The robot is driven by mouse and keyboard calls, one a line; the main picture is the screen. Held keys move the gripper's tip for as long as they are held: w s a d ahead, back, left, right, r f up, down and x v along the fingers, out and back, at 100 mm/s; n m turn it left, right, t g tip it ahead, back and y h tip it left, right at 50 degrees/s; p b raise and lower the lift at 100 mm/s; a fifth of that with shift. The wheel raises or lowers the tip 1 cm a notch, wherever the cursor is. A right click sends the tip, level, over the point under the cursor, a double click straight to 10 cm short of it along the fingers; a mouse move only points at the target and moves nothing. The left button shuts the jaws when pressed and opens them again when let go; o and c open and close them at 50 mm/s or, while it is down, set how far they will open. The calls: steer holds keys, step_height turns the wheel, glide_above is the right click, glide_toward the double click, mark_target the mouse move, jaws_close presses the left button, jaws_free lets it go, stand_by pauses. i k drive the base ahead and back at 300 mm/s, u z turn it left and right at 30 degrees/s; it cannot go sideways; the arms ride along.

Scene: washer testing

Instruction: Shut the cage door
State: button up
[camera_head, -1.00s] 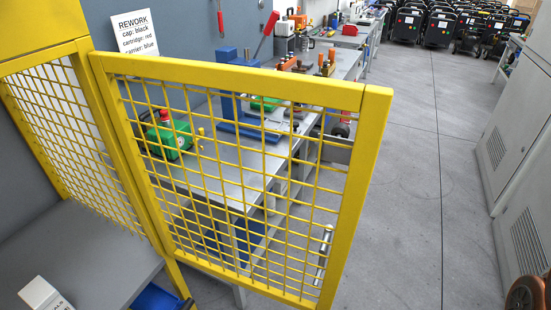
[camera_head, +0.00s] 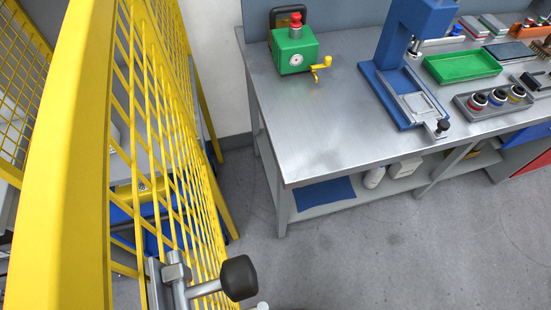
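The yellow cage door (camera_head: 67,130) fills the left side of the head view, seen close and nearly edge-on. Its wide frame post is nearest me, and its yellow wire mesh (camera_head: 160,110) runs away from it. Low on the door, at the bottom of the view, is a metal latch bracket (camera_head: 176,272) with a rod and a black knob (camera_head: 238,278) sticking out to the right. The door stands away from the bench. My gripper is not in view. A small pale shape at the bottom edge beside the knob is too cut off to identify.
A grey workbench (camera_head: 330,140) stands to the right with a green box (camera_head: 294,52), a blue press (camera_head: 415,45), a green tray (camera_head: 462,66) and small parts. Its lower shelf holds a blue mat (camera_head: 323,194). Grey floor (camera_head: 390,250) is clear in front of the bench.

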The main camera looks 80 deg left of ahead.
mark_target(60, 257)
steer(key=i, duration=0.5)
steer(key=u, duration=2.35)
steer(key=k, duration=0.7)
steer(key=u, duration=1.25)
